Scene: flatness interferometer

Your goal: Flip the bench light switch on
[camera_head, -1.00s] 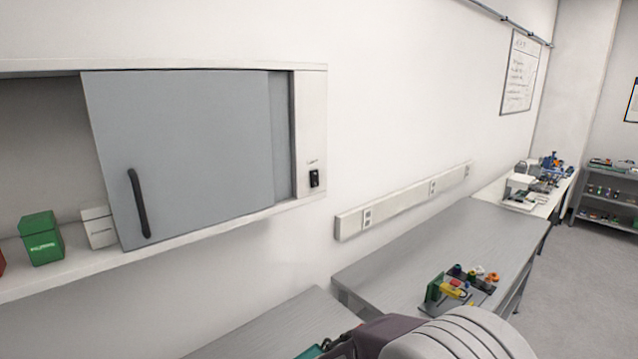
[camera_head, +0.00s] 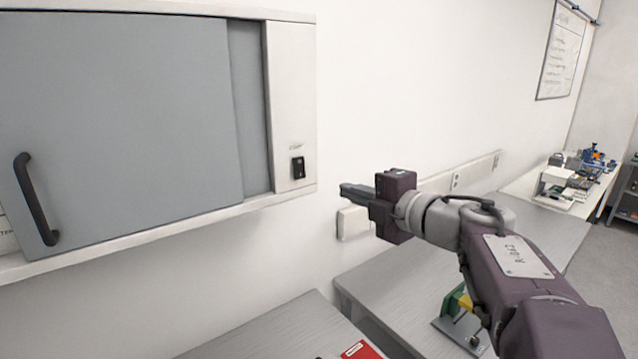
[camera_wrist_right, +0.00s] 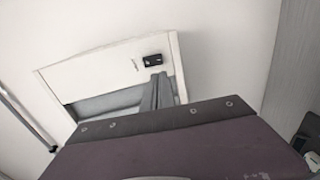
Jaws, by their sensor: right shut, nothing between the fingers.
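The bench light switch (camera_head: 297,167) is a small black rocker on the white right end panel of the wall cabinet (camera_head: 291,100). A small label sits just above it. My right gripper (camera_head: 346,191) is shut and empty, to the right of the switch and a little lower, apart from it. Its fingers point left towards the cabinet. In the right wrist view the switch (camera_wrist_right: 153,61) shows just beyond the closed fingertips (camera_wrist_right: 157,78). I cannot tell whether the switch is on or off. My left gripper is not in view.
The cabinet has a grey sliding door (camera_head: 120,110) with a dark handle (camera_head: 36,198). A white socket strip (camera_head: 455,180) runs along the wall behind my right arm. Grey benches (camera_head: 270,335) stand below. A red item (camera_head: 361,350) lies at the lower edge.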

